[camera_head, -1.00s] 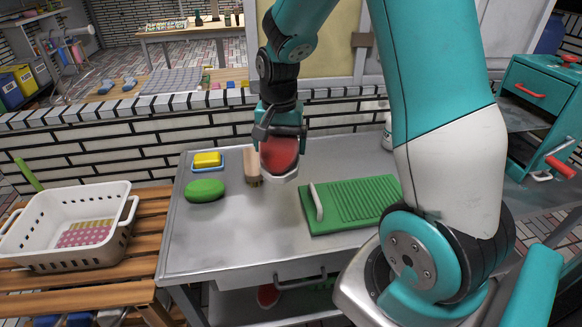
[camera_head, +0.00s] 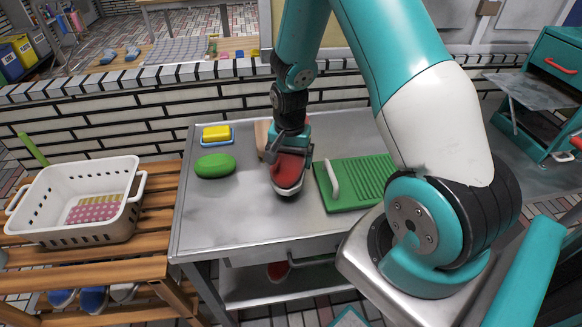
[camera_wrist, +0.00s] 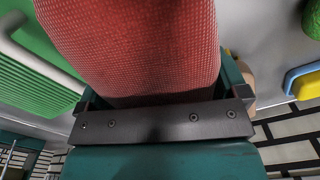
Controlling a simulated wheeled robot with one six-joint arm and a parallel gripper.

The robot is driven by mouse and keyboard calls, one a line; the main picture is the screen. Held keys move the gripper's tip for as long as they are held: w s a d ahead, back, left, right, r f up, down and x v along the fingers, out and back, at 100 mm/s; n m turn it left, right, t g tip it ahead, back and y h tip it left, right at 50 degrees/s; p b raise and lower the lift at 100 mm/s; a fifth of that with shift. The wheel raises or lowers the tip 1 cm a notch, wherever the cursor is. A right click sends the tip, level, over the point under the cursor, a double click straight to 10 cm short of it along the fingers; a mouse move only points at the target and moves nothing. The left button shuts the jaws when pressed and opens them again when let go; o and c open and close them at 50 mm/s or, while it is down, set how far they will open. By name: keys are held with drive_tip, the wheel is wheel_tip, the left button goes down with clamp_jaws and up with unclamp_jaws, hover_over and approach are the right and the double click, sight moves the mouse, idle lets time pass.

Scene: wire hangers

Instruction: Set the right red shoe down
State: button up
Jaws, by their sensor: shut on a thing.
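The red shoe (camera_head: 288,170) has a pale sole rim and hangs toe-down in my gripper (camera_head: 290,145), just over or at the metal table top (camera_head: 238,222) between the green soap and the green board. I cannot tell whether its toe touches the table. In the wrist view the red fabric of the shoe (camera_wrist: 135,45) fills the middle, and the gripper's dark bar (camera_wrist: 160,122) lies across it. My gripper is shut on the shoe; the fingertips are largely hidden. Another red shoe (camera_head: 278,271) shows partly on the shelf under the table.
A green ridged board with a pale handle (camera_head: 358,183) lies close right of the shoe. A green oval soap (camera_head: 214,165), a yellow sponge on a blue dish (camera_head: 216,134) and a tan brush-like thing (camera_head: 262,137) lie left. A white basket (camera_head: 75,205) stands farther left. The table's front left is clear.

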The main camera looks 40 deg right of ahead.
drive_tip(key=shift+f, duration=1.9)
drive_tip(key=o, duration=0.8)
drive_tip(key=shift+f, duration=0.1)
